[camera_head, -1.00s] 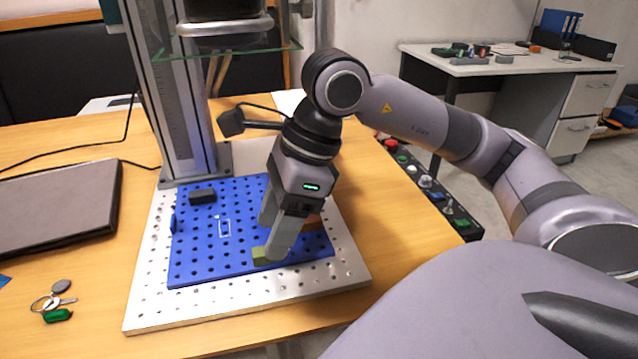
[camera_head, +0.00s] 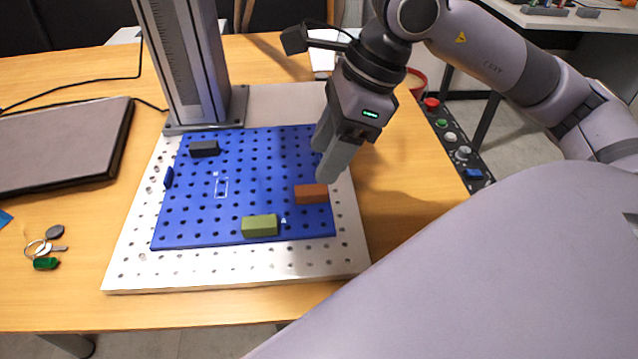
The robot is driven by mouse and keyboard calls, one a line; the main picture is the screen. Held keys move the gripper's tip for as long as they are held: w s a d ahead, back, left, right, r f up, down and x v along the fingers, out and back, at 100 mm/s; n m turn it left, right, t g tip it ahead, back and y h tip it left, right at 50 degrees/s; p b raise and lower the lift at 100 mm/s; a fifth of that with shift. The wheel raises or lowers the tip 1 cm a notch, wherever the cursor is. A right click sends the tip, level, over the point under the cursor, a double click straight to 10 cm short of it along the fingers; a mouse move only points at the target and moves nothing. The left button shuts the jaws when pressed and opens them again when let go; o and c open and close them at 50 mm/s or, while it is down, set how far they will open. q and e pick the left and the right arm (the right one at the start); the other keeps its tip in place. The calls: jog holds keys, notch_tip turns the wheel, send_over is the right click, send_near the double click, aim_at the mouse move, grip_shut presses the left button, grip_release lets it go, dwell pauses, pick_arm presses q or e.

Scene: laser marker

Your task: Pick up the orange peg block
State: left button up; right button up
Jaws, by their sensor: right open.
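The orange peg block (camera_head: 311,194) lies on the right side of the blue pegboard (camera_head: 200,215), near its right edge. My right gripper (camera_head: 326,165) is open and empty. Its fingertips are just behind and above the orange block, apart from it as far as I can tell. One finger partly hides the other. An olive green block (camera_head: 260,226) sits at the front of the pegboard, and a dark grey block (camera_head: 204,149) at its back left. My left gripper is not in view.
The pegboard lies on a silver perforated plate (camera_head: 130,272). A grey metal column (camera_head: 185,60) stands behind it. A closed laptop (camera_head: 60,145) and keys (camera_head: 42,249) lie on the left.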

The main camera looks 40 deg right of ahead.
aim_at(305, 190)
jog(key=b+x, duration=0.1)
jog(key=x, duration=0.6)
grip_shut()
